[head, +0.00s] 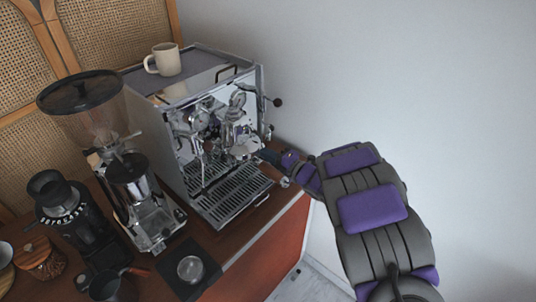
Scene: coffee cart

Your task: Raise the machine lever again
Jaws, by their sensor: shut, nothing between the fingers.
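The chrome espresso machine (181,148) stands on the wooden cart. A short lever with a dark round knob (277,102) sticks out from its upper right front. Several shiny metal fittings, including the group head (240,125), crowd the machine's front, and I cannot tell from this view which one is the lever of the task. My gripper (267,155) is shut and empty, low at the machine's right front, beside the group head and below the dark knob. Its fingertips are small and dark here, and I cannot tell whether they touch the machine.
A beige mug (163,59) stands on top of the machine. A grinder with a clear hopper (90,115) and a smaller black grinder (75,220) stand to the left. A plain wall is at the right.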

